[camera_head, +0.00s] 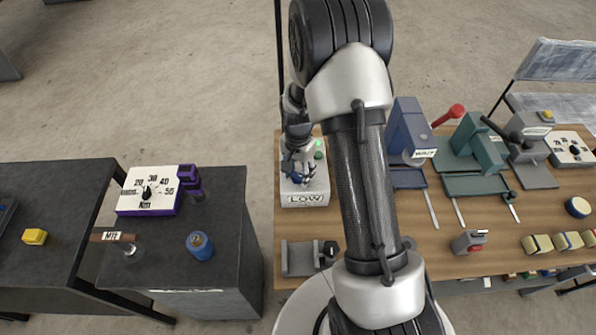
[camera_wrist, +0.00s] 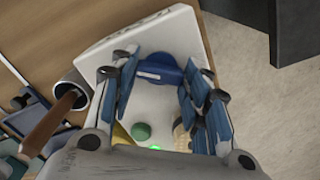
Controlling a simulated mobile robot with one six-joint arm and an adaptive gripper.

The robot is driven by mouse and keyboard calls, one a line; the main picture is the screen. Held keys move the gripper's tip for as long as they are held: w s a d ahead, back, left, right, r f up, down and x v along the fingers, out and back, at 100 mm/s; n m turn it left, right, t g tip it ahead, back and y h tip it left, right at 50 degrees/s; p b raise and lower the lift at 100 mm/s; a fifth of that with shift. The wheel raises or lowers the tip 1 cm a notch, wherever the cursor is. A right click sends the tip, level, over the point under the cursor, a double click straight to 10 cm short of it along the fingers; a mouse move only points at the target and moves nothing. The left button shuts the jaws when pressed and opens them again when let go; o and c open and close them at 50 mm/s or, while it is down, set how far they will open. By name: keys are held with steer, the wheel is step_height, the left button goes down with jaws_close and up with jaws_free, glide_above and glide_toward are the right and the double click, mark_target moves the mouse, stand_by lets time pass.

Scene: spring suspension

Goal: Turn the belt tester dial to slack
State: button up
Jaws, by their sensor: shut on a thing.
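A white box with a "LOW" label (camera_head: 307,199) stands on the wooden bench below my gripper (camera_head: 299,172). I take it to be the belt tester; its top also shows in the wrist view (camera_wrist: 105,50). My gripper (camera_wrist: 158,82) is shut on the blue dial, with a finger on each side. The dial's setting cannot be told. A green button (camera_wrist: 141,131) and a lit green light (camera_wrist: 154,148) are beside it.
A blue press labelled "WAIT" (camera_head: 410,135) and a green press (camera_head: 478,145) stand to the right. A dark grey bench at left holds a purple-edged Nm gauge (camera_head: 150,190) and a blue knob (camera_head: 200,246). A small vise (camera_head: 300,258) is in front.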

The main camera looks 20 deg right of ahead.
steer(key=n, duration=0.6)
steer(key=shift+n, duration=0.3)
steer(key=n, duration=1.2)
steer(key=shift+n, duration=0.3)
steer(key=n, duration=0.5)
steer(key=shift+n, duration=0.4)
steer(key=o, duration=1.1)
steer(key=shift+c, duration=0.2)
steer(key=shift+r, duration=0.1)
